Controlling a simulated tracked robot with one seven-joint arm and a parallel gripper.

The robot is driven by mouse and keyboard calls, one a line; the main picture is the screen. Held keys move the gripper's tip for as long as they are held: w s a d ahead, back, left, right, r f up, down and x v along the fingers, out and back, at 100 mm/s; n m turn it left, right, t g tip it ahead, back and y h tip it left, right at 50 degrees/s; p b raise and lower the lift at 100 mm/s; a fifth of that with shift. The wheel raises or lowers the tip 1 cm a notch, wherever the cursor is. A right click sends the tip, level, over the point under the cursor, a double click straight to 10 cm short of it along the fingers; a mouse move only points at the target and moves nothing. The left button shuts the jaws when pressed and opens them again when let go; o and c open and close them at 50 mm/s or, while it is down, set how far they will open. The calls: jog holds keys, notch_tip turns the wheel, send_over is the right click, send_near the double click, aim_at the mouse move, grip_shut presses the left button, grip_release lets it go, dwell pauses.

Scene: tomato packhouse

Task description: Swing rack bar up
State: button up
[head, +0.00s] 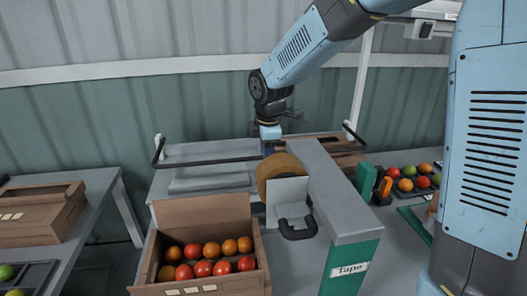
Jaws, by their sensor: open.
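The rack bar (210,161) is a thin dark bar in the head view, running across the front of the grey rack at the back of the bench. Its left end bends up to a pale post (158,143), and a dark arm shows at the right post (354,134). The bar is low and roughly level. My gripper (270,148) points down at the middle of the bar, just behind the tape roll. It is open, but its fingertips are small and partly hidden, so I cannot tell whether they touch the bar.
A tape dispenser with a brown roll (268,177) and a grey-topped green stand marked "Tape" (345,225) stand in front of my gripper. An open cardboard box (205,211) of tomatoes is at front left. A tray of mixed tomatoes (411,178) is at right. Another carton (35,215) sits left.

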grip_shut()
dwell(0.3)
dwell(0.3)
